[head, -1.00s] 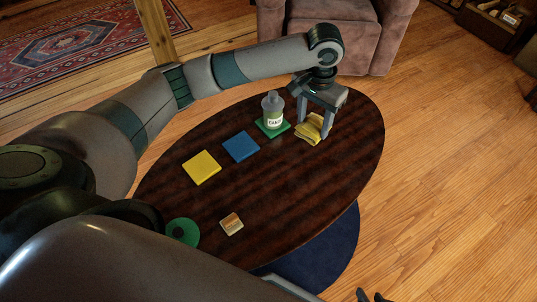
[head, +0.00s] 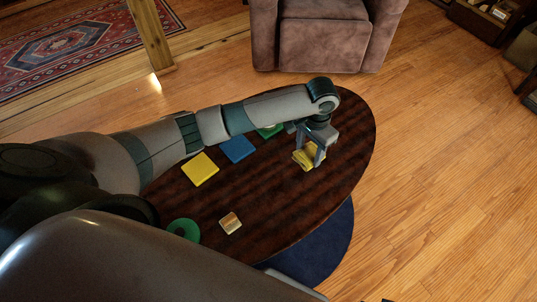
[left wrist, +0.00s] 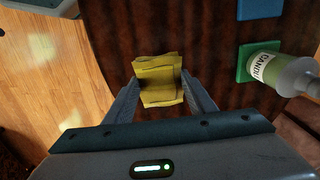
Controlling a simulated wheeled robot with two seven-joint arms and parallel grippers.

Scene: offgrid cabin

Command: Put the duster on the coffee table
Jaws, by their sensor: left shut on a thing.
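The duster (head: 303,159) is a folded yellow cloth over the right part of the dark oval coffee table (head: 280,205). My left gripper (head: 306,157) points down and is shut on the duster. In the left wrist view the duster (left wrist: 158,80) sits between the tips of the left gripper (left wrist: 160,92), with the dark tabletop (left wrist: 205,40) behind it. The duster is at or very near the tabletop; I cannot tell whether it touches. My right gripper does not show clearly; only a dark sliver is at the bottom edge of the head view.
A blue square (head: 238,149), a yellow square (head: 199,169), a green ring (head: 184,229) and a small block (head: 230,223) lie on the table. A labelled bottle (left wrist: 285,72) stands on a green square (left wrist: 243,64), near the duster. An armchair (head: 325,35) stands behind.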

